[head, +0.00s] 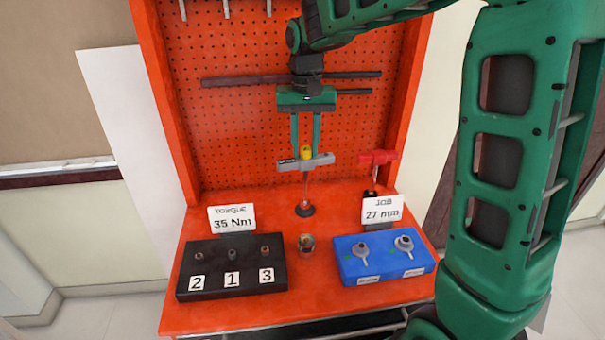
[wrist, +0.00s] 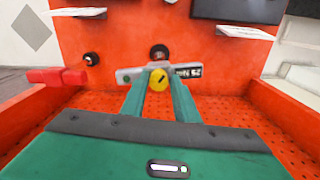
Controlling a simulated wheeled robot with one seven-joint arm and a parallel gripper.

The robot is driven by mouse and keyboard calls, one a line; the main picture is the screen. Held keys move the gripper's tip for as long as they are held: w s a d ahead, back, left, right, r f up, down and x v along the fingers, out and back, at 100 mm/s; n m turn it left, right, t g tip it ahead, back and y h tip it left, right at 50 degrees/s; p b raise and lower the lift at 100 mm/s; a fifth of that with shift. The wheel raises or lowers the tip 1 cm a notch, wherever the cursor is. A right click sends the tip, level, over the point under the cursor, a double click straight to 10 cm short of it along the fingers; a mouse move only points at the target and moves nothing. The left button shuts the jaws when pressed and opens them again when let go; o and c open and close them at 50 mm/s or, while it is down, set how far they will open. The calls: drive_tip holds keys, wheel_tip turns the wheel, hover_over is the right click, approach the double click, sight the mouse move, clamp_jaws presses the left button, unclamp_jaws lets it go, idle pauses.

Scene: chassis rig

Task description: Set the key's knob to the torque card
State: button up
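The key (head: 318,162) has a grey crossbar handle with a yellow knob (head: 306,153) in its middle and a thin shaft standing upright on a dark round foot. In the wrist view the knob (wrist: 159,78) bears a dark slanted mark. A label on the handle (wrist: 187,72) appears upside down there; I cannot read its value surely. My gripper (head: 305,148) points down over the key, one finger on each side of the knob, with what look like narrow gaps. The torque card (head: 232,218) reads 35 Nm.
A red-handled tool (head: 378,157) stands right of the key. A job card (head: 382,210) reads 27 mm. A black block (head: 220,280) marked 2, 1, 3 and a blue tray (head: 352,274) with two sockets stand in front. A small metal cup (head: 306,243) sits between. An orange pegboard (head: 235,110) is behind.

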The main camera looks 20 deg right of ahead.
drive_tip(key=n, duration=0.7)
drive_tip(key=shift+s+d+f, duration=0.1)
drive_tip(key=shift+s+f, duration=0.1)
drive_tip(key=shift+f, duration=0.15)
drive_tip(key=c, duration=0.3)
